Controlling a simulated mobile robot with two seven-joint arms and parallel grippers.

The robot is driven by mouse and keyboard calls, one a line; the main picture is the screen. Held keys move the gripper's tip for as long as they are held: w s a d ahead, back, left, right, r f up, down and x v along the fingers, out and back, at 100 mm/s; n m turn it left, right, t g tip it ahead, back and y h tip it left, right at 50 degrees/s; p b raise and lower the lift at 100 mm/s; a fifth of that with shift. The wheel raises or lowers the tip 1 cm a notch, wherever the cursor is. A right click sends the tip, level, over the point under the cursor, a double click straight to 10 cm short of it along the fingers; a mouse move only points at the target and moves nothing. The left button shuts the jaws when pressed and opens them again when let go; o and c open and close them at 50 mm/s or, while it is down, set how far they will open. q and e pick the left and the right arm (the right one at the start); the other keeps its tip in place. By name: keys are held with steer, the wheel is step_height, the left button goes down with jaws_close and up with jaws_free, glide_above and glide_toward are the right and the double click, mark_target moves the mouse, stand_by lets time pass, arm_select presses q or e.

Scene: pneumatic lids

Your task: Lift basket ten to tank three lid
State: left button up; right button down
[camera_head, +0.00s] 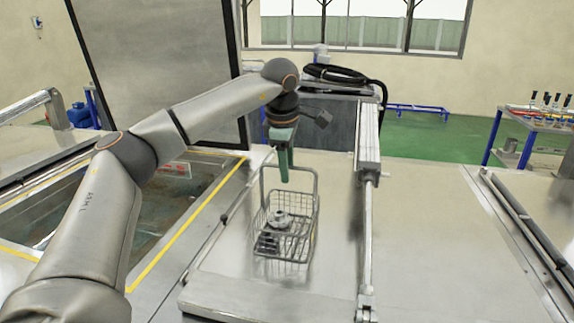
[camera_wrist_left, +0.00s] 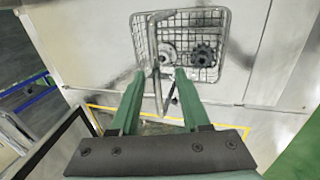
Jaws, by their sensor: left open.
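A wire basket (camera_head: 300,228) with a tall loop handle stands upright on a flat grey metal lid (camera_head: 240,285) in the middle of the head view. It holds metal gear-like parts (camera_head: 280,219). My left gripper (camera_head: 284,176) points down at the top of the handle, its green fingers overlapping the handle bar in this view. In the left wrist view the gripper (camera_wrist_left: 160,82) is open, with the handle (camera_wrist_left: 155,55) running between its two fingers. Whether the fingers touch the handle I cannot tell. The basket (camera_wrist_left: 222,40) lies beyond the fingertips there. My right gripper is out of view.
An open tank (camera_head: 165,205) edged in yellow lies to the left, with a large raised panel (camera_head: 155,70) behind. A metal rail (camera_head: 368,150) with a black hose (camera_head: 335,73) stands right of the basket. Flat surface (camera_head: 430,240) is clear further right.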

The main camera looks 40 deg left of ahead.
arm_select(q)
steer(key=w+a+p+v, duration=0.1)
steer(key=v, duration=1.1)
steer(key=w+r+p+v, duration=0.1)
steer(key=w+v, duration=0.1)
steer(key=v, duration=1)
steer(key=shift+a, duration=0.4)
